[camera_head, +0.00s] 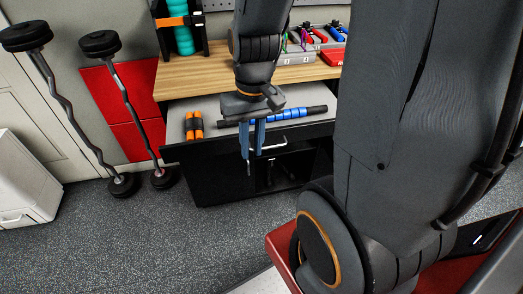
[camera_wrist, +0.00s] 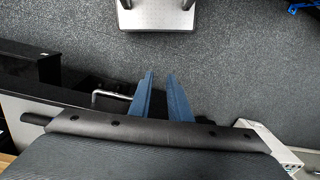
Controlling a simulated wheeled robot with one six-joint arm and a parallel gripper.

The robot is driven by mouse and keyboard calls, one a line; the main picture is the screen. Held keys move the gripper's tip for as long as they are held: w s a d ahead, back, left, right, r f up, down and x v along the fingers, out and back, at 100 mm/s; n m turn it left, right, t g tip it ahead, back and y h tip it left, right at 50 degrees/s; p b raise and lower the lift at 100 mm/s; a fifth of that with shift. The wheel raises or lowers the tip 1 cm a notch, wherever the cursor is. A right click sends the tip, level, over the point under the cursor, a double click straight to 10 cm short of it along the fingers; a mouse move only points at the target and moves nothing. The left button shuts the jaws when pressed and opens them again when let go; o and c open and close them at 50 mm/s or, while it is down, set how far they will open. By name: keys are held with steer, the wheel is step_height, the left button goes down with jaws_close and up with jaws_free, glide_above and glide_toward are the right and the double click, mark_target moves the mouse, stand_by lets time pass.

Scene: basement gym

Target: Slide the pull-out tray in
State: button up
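The pull-out tray (camera_head: 178,118) is a grey surface standing out from under a wooden bench top. Its black front (camera_head: 180,153) carries a silver bar handle (camera_head: 275,146). The handle also shows in the wrist view (camera_wrist: 109,94), left of my fingers. My gripper (camera_head: 253,150) points down in front of the tray, near the left part of the handle in the head view. In the wrist view its two blue fingers (camera_wrist: 161,76) stand apart with nothing visible between them. I cannot tell whether a finger touches the handle; its end is hidden behind the near finger.
An orange-and-black item (camera_head: 194,126) and a blue-and-black roller stick (camera_head: 290,114) lie on the tray. The wooden bench top (camera_head: 205,82) holds a grey organiser (camera_head: 297,58). Curl bars (camera_head: 130,105) stand at the left. The speckled floor (camera_head: 155,235) before the bench is clear.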

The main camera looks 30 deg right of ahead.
steer(key=s+d+f+m+g+y+b, duration=0.2)
steer(key=d+f+m+y+b, duration=0.2)
steer(key=f, duration=0.3)
steer(key=m+t+y+b, duration=0.7)
steer(key=m+t+y, duration=0.1)
steer(key=t, duration=0.3)
glide_toward(278, 146)
steer(key=r+x, duration=0.1)
steer(key=x, duration=0.3)
steer(key=shift+w+a+f, duration=0.3)
steer(key=shift+a+f, duration=0.2)
steer(key=shift+f, duration=0.05)
steer(key=x, duration=0.6)
steer(key=shift+w+a+f+p, duration=0.15)
steer(key=shift+w+a+p, duration=0.05)
steer(key=shift+a+p, duration=0.15)
steer(key=shift+c, duration=0.3)
jaws_close()
